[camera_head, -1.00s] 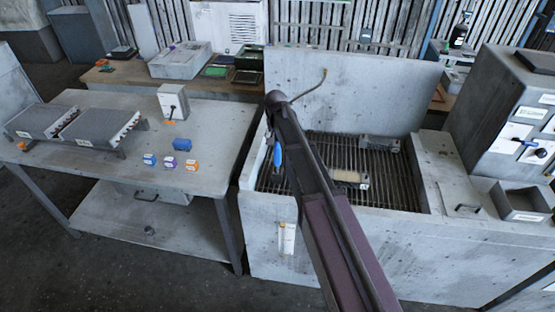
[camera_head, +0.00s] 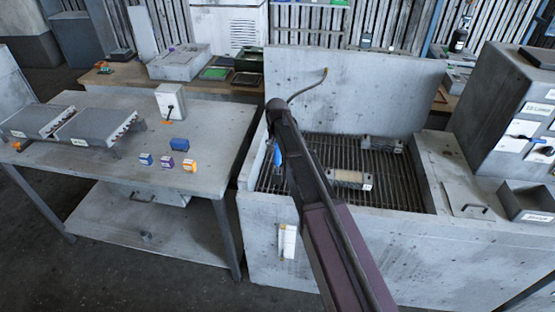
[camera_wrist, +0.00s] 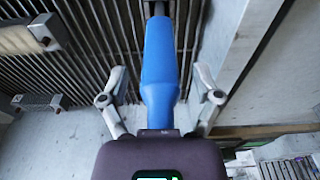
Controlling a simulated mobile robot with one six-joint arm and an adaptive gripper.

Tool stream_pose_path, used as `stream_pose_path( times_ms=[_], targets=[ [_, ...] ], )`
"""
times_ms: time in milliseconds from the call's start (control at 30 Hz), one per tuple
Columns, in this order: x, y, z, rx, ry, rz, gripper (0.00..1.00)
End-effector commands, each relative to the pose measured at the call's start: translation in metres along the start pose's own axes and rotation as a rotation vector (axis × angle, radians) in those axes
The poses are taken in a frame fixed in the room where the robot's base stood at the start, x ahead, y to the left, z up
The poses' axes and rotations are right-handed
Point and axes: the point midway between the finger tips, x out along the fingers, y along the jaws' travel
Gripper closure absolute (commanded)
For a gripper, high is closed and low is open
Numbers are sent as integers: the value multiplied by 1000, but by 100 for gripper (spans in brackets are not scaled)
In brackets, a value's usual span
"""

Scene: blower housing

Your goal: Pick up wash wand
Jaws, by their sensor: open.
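The wash wand shows as a blue handle (camera_wrist: 160,62) running up the middle of the wrist view, with a thin dark stem at its far end. In the head view a small part of the blue handle (camera_head: 277,157) shows at the left side of the wash basin, beside my arm. My gripper (camera_wrist: 160,76) is open, with one finger on each side of the handle and visible gaps between. The handle's near end is hidden behind the gripper body. In the head view my arm hides most of the gripper.
The wash basin (camera_head: 340,225) has a slatted grate (camera_head: 325,157) and a high back panel. Two housing-like blocks, a nearer one (camera_head: 349,179) and a farther one (camera_head: 381,144), lie on the grate. A thin bent tube (camera_head: 308,88) rises behind my arm. A grey table (camera_head: 215,130) stands left.

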Motion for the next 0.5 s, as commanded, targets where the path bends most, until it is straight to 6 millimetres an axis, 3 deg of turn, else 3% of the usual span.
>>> stream_pose_path(
  times_ms=[367,500],
  targets=[
    [0,0,0,0,0,0,19],
    [0,0,0,0,0,0,54]
  ],
)
